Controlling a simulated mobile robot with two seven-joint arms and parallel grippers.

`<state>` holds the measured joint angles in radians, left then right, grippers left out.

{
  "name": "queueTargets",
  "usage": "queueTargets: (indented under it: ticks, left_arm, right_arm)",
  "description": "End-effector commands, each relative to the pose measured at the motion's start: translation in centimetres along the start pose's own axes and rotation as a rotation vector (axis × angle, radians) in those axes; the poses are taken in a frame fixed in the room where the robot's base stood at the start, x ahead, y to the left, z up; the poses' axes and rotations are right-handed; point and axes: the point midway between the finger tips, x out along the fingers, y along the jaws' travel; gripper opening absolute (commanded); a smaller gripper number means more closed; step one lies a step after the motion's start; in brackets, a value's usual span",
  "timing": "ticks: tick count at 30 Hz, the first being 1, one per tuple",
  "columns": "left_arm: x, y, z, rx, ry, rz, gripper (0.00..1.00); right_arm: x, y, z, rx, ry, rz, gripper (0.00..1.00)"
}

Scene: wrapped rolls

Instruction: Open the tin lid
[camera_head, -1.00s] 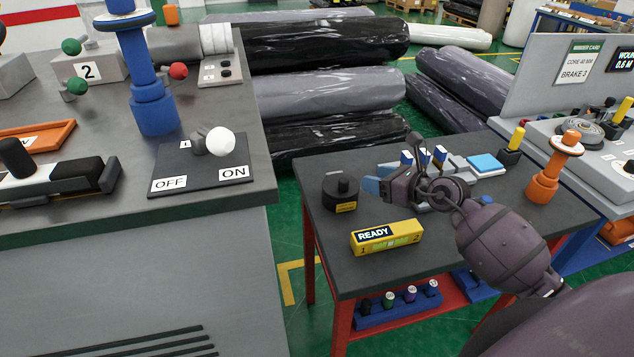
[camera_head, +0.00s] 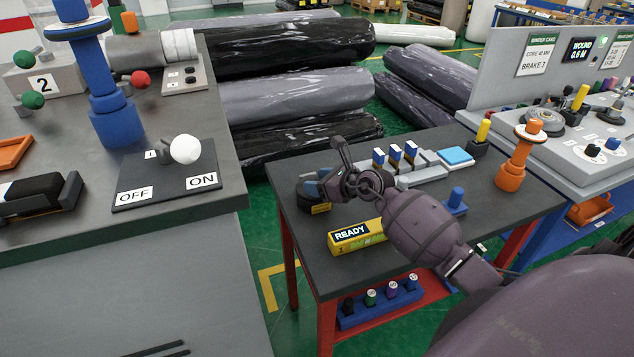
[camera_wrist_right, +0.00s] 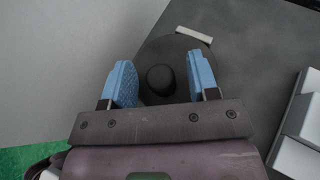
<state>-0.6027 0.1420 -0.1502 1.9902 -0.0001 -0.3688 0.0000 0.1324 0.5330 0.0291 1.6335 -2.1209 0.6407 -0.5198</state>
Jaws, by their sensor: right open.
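The round black tin (camera_head: 308,197) with a yellow label stands near the left edge of the small dark table (camera_head: 330,273). My right gripper (camera_head: 322,181) is over the tin in the head view and hides much of it. In the right wrist view, the dark lid has a round knob (camera_wrist_right: 161,79) in the middle. The open blue fingers of my right gripper (camera_wrist_right: 160,70) stand on either side of this knob, with gaps to it. I cannot tell how high the fingers are above the lid. My left gripper is out of view.
A yellow READY box (camera_head: 355,236) lies just in front of the tin. A grey bench (camera_head: 190,240) with an ON/OFF switch stands left.

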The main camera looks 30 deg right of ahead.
Motion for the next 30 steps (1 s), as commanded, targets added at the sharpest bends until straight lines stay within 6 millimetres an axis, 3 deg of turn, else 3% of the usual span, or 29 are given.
queueTargets:
  ticks: [11,22,30]
  left_arm:
    - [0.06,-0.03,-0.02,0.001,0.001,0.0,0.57]
    - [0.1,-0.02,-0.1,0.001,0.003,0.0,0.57]
    - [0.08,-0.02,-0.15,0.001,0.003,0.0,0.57]
  right_arm:
    - [0.56,0.04,0.01,0.0,0.0,0.0,0.55]
    - [0.54,0.03,0.01,0.0,0.0,0.0,0.01]
    - [0.53,-0.12,0.09,0.002,0.004,0.001,0.0]
